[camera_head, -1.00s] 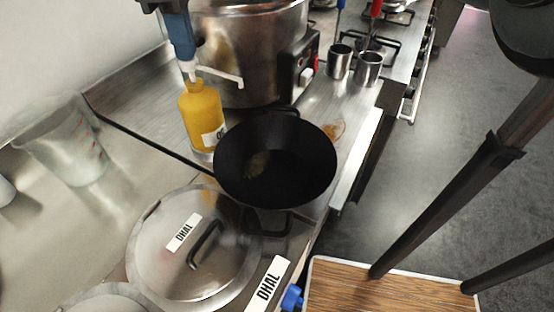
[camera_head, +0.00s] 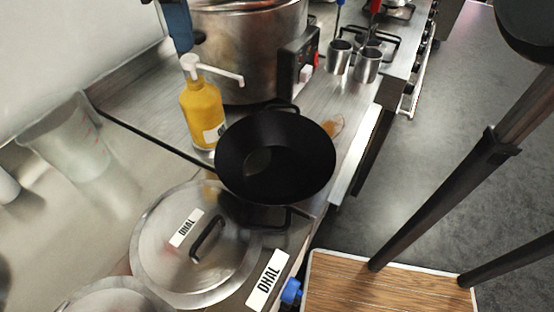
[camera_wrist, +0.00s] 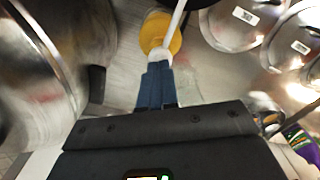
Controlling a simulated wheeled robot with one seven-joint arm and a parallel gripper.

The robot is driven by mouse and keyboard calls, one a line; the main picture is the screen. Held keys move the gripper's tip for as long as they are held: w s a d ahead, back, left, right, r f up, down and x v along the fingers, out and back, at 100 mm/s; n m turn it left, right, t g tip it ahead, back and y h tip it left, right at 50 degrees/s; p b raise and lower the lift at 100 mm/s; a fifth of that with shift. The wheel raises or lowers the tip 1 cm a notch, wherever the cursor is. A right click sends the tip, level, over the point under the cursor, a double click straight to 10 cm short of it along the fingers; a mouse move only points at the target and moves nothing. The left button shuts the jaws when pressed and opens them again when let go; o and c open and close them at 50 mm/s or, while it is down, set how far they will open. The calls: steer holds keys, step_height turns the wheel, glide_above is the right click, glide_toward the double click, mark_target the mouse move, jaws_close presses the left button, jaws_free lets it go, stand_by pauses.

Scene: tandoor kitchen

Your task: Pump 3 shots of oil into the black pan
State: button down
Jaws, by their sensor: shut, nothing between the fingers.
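The yellow oil bottle (camera_head: 203,113) stands upright on the steel counter left of the pan, with its white pump head (camera_head: 190,65) up and its spout reaching right over the pan's side. The black pan (camera_head: 300,160) shows a small patch of oil on its bottom. My gripper (camera_head: 184,48), with blue fingers, is shut and empty just above the pump head. In the wrist view my gripper (camera_wrist: 156,66) points down at the pump head, with the yellow bottle (camera_wrist: 160,32) beneath. I cannot tell whether the fingers touch the pump.
A large steel pot (camera_head: 245,85) stands behind the bottle. Lidded dhal pots (camera_head: 160,265) are in front of it. A clear jug (camera_head: 70,145) is at left. Steel cups (camera_head: 339,58) stand at the back right. A wooden board (camera_head: 350,290) is at lower right.

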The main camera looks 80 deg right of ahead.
steer(key=shift+f+b, duration=0.7)
steer(key=shift+f, duration=0.7)
steer(key=shift+r+p, duration=1.4)
steer(key=shift+r, duration=0.1)
steer(key=shift+f, duration=0.2)
